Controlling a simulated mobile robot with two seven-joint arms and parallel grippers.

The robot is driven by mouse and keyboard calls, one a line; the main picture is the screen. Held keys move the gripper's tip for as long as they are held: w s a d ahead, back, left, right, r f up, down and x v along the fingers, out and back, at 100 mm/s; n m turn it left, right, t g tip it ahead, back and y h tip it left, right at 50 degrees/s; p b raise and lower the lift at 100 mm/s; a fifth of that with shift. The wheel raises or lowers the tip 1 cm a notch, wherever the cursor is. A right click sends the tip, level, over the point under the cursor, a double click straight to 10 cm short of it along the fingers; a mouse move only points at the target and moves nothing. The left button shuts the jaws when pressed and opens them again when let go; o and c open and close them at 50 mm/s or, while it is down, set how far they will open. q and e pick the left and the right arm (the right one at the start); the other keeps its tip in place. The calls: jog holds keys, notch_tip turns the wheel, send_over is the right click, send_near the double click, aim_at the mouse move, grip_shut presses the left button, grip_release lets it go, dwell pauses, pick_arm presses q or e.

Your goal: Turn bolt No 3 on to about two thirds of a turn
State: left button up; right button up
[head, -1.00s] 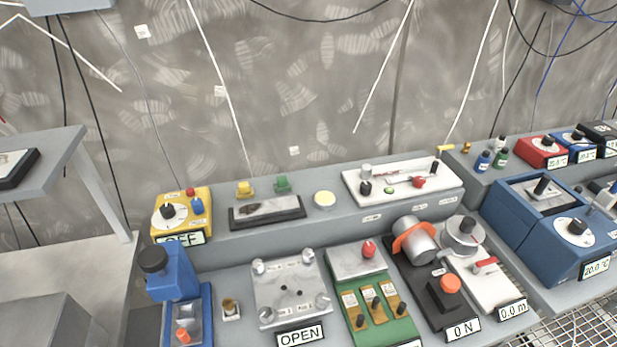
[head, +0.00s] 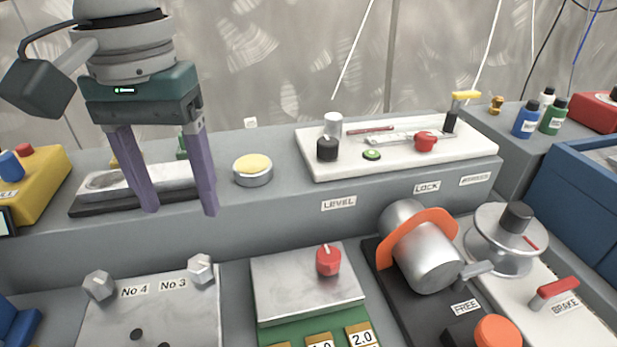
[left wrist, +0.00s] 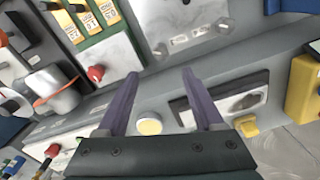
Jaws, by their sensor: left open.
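Bolt No 3 (head: 201,268) is a grey hex head at the far right corner of the metal plate (head: 110,322), beside its "No 3" label (head: 172,284). Bolt No 4 (head: 98,285) stands at the far left corner. My left gripper (head: 181,211) is open and empty, its purple fingers pointing down, above and apart from bolt No 3. In the left wrist view, bolt No 3 (left wrist: 160,50) lies just beyond the fingertips of the left gripper (left wrist: 160,73). My right gripper is not in view.
Right of the plate is a box with a red knob (head: 328,260). Behind are a round yellow-topped button (head: 253,170) and a white panel (head: 325,165) with switches. A silver cylinder with an orange band (head: 420,250) stands further right.

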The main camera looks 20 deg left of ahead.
aim_at(199, 262)
pick_arm(q)
notch_tip(199, 262, down, 9)
jog(key=shift+s+a+b, duration=0.1)
jog(key=shift+s+b, duration=0.05)
jog(key=shift+b, duration=0.65)
jog(key=shift+f, duration=0.45)
grip_shut()
